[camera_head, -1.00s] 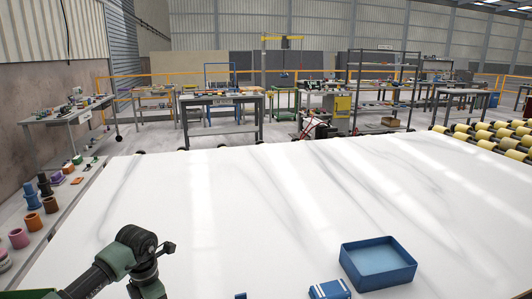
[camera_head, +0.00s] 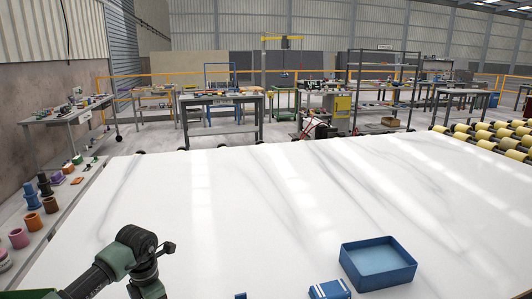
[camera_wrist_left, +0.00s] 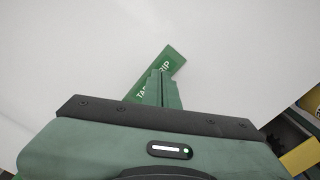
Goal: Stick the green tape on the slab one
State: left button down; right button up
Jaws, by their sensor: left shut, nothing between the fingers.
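The white slab (camera_head: 240,200) fills the front of the head view. In the left wrist view, a green tape strip with white lettering (camera_wrist_left: 174,60) lies flat on the white slab surface (camera_wrist_left: 70,60), set at a slant. My left gripper (camera_wrist_left: 162,74) is shut and empty, with its fingertips over the strip, hiding part of it and its lettering. I cannot tell whether the fingertips touch the strip. In the head view my left arm comes in at the bottom left, and its fingers are below the frame. My right gripper is not in view.
A blue open tray (camera_head: 378,262) stands on the slab at the right, with a blue-and-white box (camera_head: 330,290) beside it at the bottom edge. Several coloured cylinders (camera_head: 33,202) stand on the left ledge. The slab's middle is clear.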

pick_arm(q)
jog(key=shift+f+b, duration=0.65)
jog(key=shift+f, duration=0.2)
jog(key=shift+s+f, duration=0.2)
jog(key=shift+f, duration=0.05)
dwell(1.2)
jog(key=shift+r, duration=0.1)
jog(key=shift+w+r+p, duration=0.15)
jog(key=shift+r+p, duration=0.5)
jog(key=shift+r, duration=0.3)
jog(key=shift+r+p, duration=1.55)
jog(key=shift+r, duration=1.1)
